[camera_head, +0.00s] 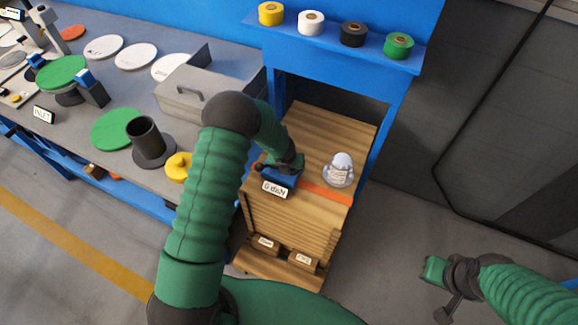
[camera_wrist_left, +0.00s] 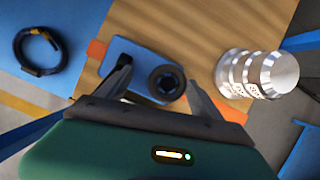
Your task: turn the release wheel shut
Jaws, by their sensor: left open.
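A blue block (camera_head: 283,180) with a "0 daN" label sits on the wooden stand, beside an orange stripe. In the left wrist view the blue block (camera_wrist_left: 128,62) carries a round black wheel (camera_wrist_left: 167,83), which I take for the release wheel. My left gripper (camera_wrist_left: 158,72) is open, its fingers on either side of the wheel. I cannot tell whether they touch it. In the head view my left gripper (camera_head: 290,163) is over the block and hides the wheel. My right gripper (camera_head: 438,285) hangs over the floor at right, its jaws unclear.
A shiny metal weight (camera_head: 338,172) stands on the wooden stand (camera_head: 325,125), close to the right of the block. A blue shelf (camera_head: 340,38) with tape rolls is behind. A grey bench (camera_head: 185,55) with discs and a yellow ring (camera_head: 177,167) lies left.

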